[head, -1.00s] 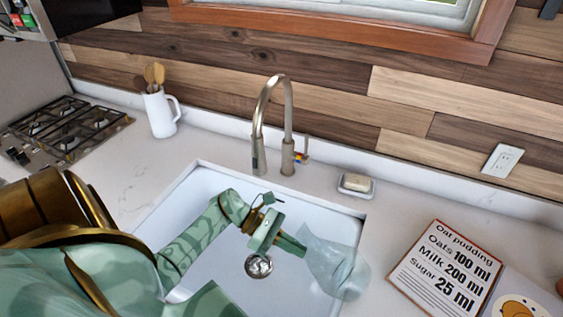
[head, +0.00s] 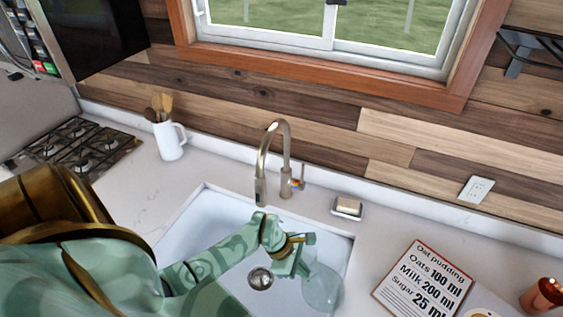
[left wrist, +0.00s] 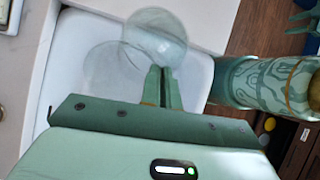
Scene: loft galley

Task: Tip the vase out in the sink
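The vase (head: 322,288) is clear glass and hard to make out. It is in my left gripper (head: 303,268), over the right part of the white sink (head: 195,232). In the left wrist view the vase (left wrist: 155,36) shows as two overlapping rounded outlines beyond the fingertips. The left fingers (left wrist: 162,88) are close together at the glass, shut on it. The vase looks tilted, but its exact angle and any contents cannot be told.
A tap (head: 272,160) arches over the sink's back edge, with the drain (head: 260,279) below. A soap dish (head: 347,208) sits behind the sink's right corner. A recipe card (head: 422,283) and copper vessel (head: 543,296) are at right. A white jug (head: 169,140) and hob (head: 75,150) are at left.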

